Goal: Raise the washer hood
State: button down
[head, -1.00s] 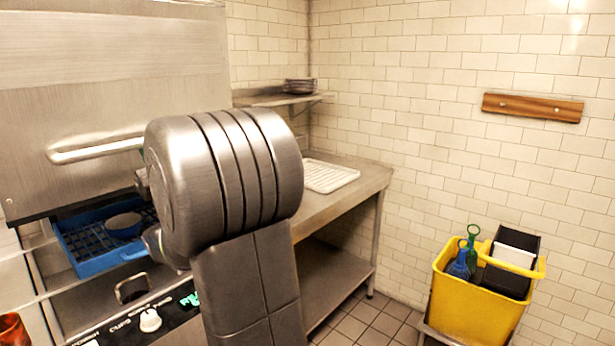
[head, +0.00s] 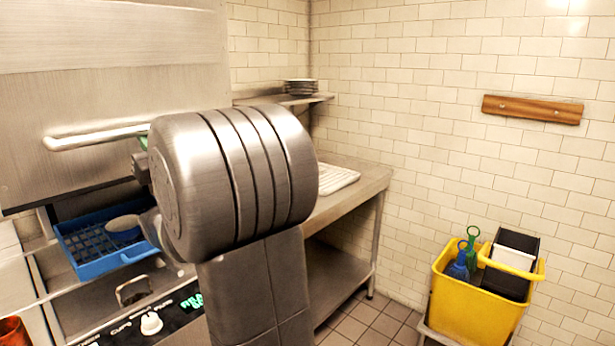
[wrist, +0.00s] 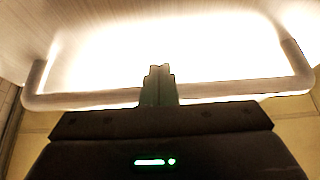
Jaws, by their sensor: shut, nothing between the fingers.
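The washer hood (head: 110,95) is a brushed-metal panel at the left of the head view, partly up, with a gap beneath its lower edge. Its bar handle (head: 92,138) runs across the front; it also spans the wrist view (wrist: 230,92). My gripper (wrist: 158,72) is shut and empty, its fingers crossing the middle of the bar in the wrist view. Whether they touch it I cannot tell. In the head view my arm hides most of the gripper. Under the hood sits a blue rack (head: 100,265) with a bowl-like dish (head: 124,228) in it.
A control panel with a knob (head: 151,323) lies below the rack. A steel table (head: 350,185) with a white drainer mat (head: 335,178) stands to the right. Plates (head: 300,87) sit on a wall shelf (head: 270,98). A yellow bucket (head: 465,305) stands at the right.

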jog(key=shift+r+p, duration=1.15)
jog(key=shift+r, duration=2.95)
jog(key=shift+f, duration=0.15)
jog(key=shift+s+d+f+b, duration=0.35)
jog(key=shift+d+f+b, duration=0.05)
jog(key=shift+b, duration=0.4)
jog(key=b+v, duration=0.4)
jog(key=v, duration=0.1)
jog(key=shift+s+d+r, duration=0.1)
jog(key=shift+s+d, duration=0.1)
jog(key=shift+s, duration=0.05)
